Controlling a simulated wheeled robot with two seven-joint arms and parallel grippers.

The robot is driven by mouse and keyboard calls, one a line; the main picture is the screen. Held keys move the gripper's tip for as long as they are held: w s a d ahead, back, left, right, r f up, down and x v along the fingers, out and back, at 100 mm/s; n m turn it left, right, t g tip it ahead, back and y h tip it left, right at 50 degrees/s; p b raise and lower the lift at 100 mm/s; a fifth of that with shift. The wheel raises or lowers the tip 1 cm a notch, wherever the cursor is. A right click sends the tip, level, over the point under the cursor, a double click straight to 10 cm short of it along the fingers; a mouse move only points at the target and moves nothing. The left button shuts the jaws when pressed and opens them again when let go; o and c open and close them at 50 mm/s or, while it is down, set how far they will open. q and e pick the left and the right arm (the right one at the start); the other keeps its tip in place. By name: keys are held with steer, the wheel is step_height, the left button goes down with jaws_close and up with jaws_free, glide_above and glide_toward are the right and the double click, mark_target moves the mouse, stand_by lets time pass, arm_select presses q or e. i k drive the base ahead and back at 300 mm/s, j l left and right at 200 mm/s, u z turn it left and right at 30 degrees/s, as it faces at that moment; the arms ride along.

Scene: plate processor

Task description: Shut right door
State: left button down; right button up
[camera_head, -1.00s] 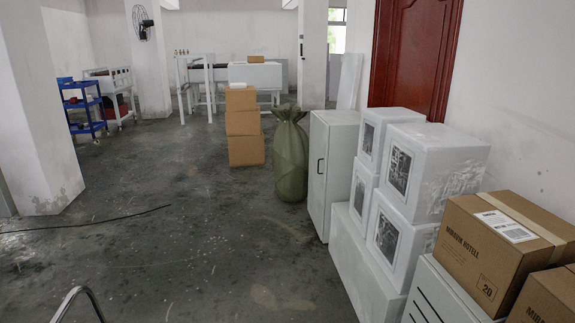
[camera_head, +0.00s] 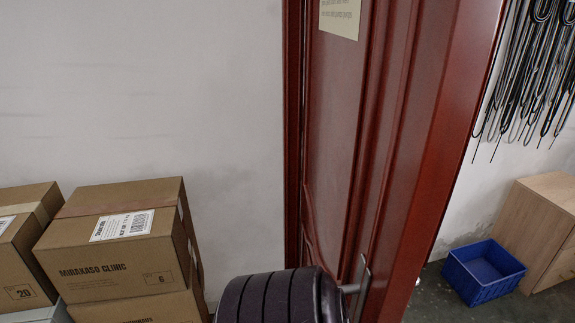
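A dark red panelled door (camera_head: 335,120) stands in the middle of the head view, with a pale paper notice near its top. A metal handle (camera_head: 361,285) is low on its right side. To the right is a broad, slanted red upright (camera_head: 440,130); I cannot tell whether it is door edge or frame. Beyond it a space with a floor is visible, so there is an opening on that side. The door's lower part is hidden by a dark ribbed rounded thing (camera_head: 275,298) at the bottom edge. Neither of my grippers shows.
Cardboard boxes (camera_head: 110,240) are stacked against the white wall at the lower left. Right of the red upright are a blue crate (camera_head: 484,272) on the floor, a wooden cabinet (camera_head: 545,225) and dark cables (camera_head: 530,60) hanging on the wall.

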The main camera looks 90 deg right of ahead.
mark_target(392, 88)
steer(key=z, duration=2.95)
